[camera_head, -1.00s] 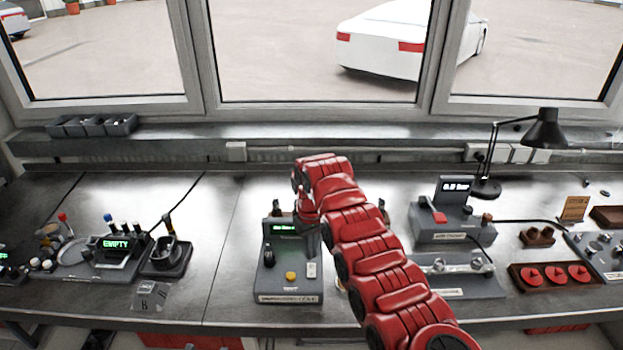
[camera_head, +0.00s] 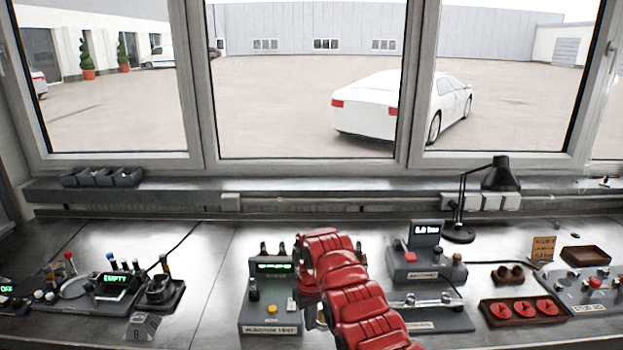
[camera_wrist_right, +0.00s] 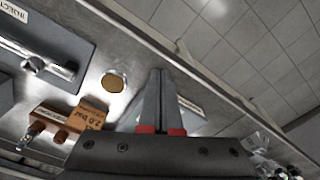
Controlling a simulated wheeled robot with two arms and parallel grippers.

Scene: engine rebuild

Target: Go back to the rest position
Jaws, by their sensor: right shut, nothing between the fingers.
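My red right arm (camera_head: 350,285) comes in from the bottom, right of the middle, in the head view. It bends over beside the grey tester with the green display (camera_head: 270,300) and covers the tester's right side. The gripper at its end is mostly hidden there by the arm. In the right wrist view my right gripper (camera_wrist_right: 161,75) shows its two grey fingers together, with nothing held between them. The fingers lie over the bench near its edge. My left gripper is not in view.
In the wrist view a gold disc (camera_wrist_right: 114,82) and a brown "2.0 bar" card (camera_wrist_right: 88,118) lie left of the fingers. A grey device with a display (camera_head: 426,255), a black lamp (camera_head: 500,177) and a tray of red discs (camera_head: 523,311) stand right of my arm.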

